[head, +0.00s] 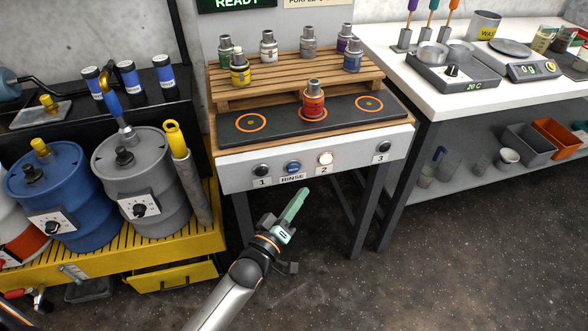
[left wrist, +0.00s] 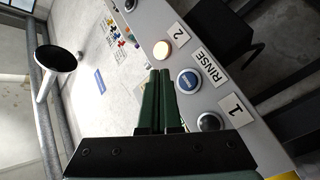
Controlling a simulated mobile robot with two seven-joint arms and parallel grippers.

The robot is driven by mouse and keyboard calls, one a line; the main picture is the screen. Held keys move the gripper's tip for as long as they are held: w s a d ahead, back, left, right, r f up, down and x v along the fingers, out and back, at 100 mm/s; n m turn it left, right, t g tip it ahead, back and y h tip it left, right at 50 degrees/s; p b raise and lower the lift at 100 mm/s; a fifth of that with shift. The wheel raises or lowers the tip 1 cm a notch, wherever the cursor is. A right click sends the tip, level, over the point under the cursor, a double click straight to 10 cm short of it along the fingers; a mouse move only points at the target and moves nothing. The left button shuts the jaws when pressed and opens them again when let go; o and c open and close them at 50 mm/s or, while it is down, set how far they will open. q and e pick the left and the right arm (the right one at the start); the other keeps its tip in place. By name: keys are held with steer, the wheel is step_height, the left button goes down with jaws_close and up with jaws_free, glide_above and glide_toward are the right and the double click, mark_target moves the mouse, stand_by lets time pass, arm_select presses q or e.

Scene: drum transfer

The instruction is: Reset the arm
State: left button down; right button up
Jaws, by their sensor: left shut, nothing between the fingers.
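My left gripper (head: 302,193) is in front of and below the button panel (head: 222,181) of the small workstation. Its green fingers are closed together with nothing between them, and they also show in the left wrist view (left wrist: 161,72). There the fingers point toward the panel, near the blue RINSE button (left wrist: 189,82) and the lit button 2 (left wrist: 162,50). In the head view the fingertips appear apart from the panel. Button 2 (head: 325,158) glows white. A red-labelled bottle (head: 314,100) stands on the middle ringed spot of the black plate. My right gripper is not in view.
Several small bottles stand on the wooden rack (head: 290,84) behind the plate. Blue (head: 50,178) and grey (head: 147,178) drums stand on a yellow platform at the left. A white bench (head: 420,95) with a scale (head: 510,52) is at the right. The floor in front is clear.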

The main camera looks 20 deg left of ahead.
arm_select(q)
steer(key=s+f+m+g+p, duration=0.2)
steer(key=s+m+g, duration=0.1)
steer(key=s, duration=0.4)
steer(key=s+a+f+m+g+y+p, duration=0.1)
steer(key=s+f+m+g+p, duration=0.2)
steer(key=s, duration=0.5)
steer(key=s+a+f+m+g+p, duration=0.1)
steer(key=s+f+m+g+p, duration=0.1)
steer(key=s, duration=0.5)
steer(key=shift+s+f+m+g+y+p, duration=0.25)
steer(key=shift+m+g+y+p, duration=0.15)
steer(key=shift+m+g+p, duration=0.3)
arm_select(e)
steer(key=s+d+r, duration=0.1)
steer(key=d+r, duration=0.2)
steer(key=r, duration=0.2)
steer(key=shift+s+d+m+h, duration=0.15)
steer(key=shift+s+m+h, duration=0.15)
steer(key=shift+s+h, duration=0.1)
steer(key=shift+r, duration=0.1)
